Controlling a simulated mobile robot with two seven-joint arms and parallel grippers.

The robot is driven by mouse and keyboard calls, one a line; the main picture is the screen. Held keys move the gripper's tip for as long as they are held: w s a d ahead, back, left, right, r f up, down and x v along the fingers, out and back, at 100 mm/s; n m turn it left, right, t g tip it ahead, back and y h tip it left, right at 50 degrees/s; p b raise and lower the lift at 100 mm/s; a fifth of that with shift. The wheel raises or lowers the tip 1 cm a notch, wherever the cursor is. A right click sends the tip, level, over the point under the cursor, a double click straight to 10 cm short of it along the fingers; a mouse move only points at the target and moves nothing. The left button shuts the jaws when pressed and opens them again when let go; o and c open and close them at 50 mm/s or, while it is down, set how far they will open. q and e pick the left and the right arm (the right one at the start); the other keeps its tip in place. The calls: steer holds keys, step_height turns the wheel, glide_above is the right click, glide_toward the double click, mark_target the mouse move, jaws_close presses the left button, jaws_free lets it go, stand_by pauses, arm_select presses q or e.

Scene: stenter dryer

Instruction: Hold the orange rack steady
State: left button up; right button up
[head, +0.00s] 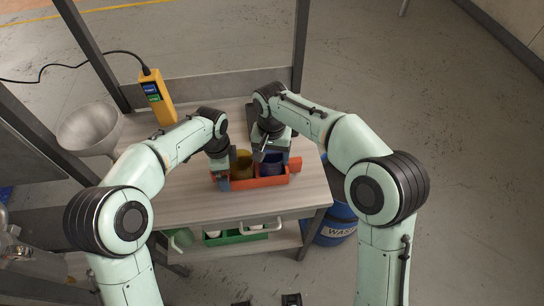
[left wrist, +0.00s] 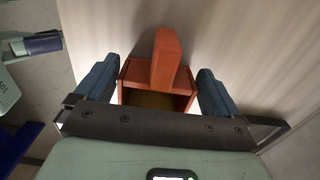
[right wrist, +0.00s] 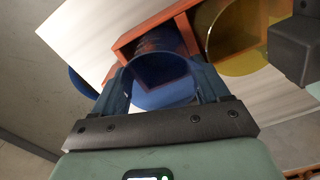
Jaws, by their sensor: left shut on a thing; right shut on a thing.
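The orange rack (head: 262,182) stands on the table and holds an amber cup (head: 241,165) and a blue cup (head: 271,166). My left gripper (head: 221,178) is at the rack's left end. In the left wrist view the end of the orange rack (left wrist: 165,62) lies between its two blue fingers, and it is shut on the rack. My right gripper (head: 270,158) is over the right part of the rack. In the right wrist view it is shut on the blue cup (right wrist: 160,78), which sits within the rack's frame. The amber cup (right wrist: 235,35) is beside it. My grippers partly hide the cups.
A yellow handheld device (head: 158,97) with a cable stands at the table's back left, near a grey funnel (head: 90,130). A green rack (head: 236,236) with white items is on the lower shelf. A blue drum (head: 335,225) stands at right. The table's front left is clear.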

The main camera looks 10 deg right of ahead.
arm_select(q)
steer(key=o, duration=0.7)
steer(key=shift+o, duration=0.2)
arm_select(e)
step_height(320, 180, up, 8)
arm_select(q)
steer(key=shift+r, duration=0.1)
arm_select(e)
steer(key=shift+r, duration=0.1)
arm_select(q)
step_height(320, 180, up, 12)
steer(key=shift+s, duration=0.1)
arm_select(e)
steer(key=shift+s, duration=0.1)
